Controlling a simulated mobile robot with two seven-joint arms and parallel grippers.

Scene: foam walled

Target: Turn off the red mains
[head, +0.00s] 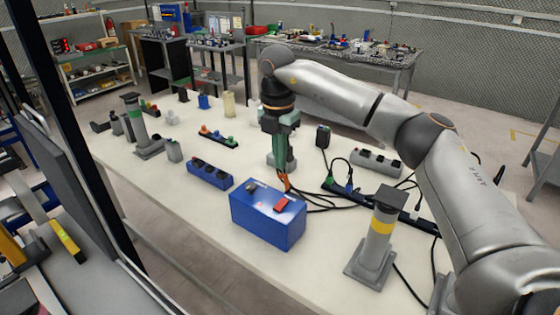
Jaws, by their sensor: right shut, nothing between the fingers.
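A blue box (266,222) stands on the white table near its front edge. A red switch (282,204) sits on its top, on the right side; I cannot tell its on or off position. A smaller dark knob or switch (251,187) is on the top's left side. My right gripper (284,184) comes down from above with orange fingertips. It is shut and empty, just behind the red switch and close to the box's rear edge; I cannot tell whether it touches. My left gripper is not in view.
A grey post with a yellow band (377,235) stands at the right. The table's front left is clear.

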